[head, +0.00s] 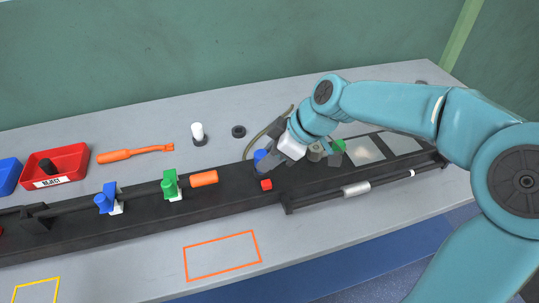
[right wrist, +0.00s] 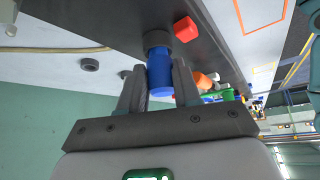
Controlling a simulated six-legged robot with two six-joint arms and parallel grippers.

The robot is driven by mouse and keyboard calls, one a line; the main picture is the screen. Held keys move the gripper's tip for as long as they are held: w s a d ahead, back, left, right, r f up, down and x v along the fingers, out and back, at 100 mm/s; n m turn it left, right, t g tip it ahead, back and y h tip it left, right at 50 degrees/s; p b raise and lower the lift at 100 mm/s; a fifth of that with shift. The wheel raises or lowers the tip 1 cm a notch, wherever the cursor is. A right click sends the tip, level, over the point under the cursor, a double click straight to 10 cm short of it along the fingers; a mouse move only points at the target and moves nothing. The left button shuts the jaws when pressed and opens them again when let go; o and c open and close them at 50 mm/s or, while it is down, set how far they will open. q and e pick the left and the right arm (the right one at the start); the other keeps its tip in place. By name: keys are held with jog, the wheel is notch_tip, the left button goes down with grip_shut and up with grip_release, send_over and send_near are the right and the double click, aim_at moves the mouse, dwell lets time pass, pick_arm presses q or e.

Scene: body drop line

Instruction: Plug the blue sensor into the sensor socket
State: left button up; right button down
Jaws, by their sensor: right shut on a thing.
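My left gripper is not in view.
A red block (head: 266,184) sits close to the right gripper. Green and blue clamps (head: 170,185), an orange cylinder (head: 204,178) and a silver cylinder (head: 356,188) are along the black line (head: 235,199). A red reject tray (head: 75,154) stands left.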

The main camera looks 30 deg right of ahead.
jog(key=shift+f+b, duration=0.3)
jog(key=shift+b, duration=0.05)
jog(key=c, duration=0.7)
grip_release()
jog(key=v, duration=1.6)
jog(key=shift+r+p, duration=0.2)
jog(key=shift+p, duration=0.15)
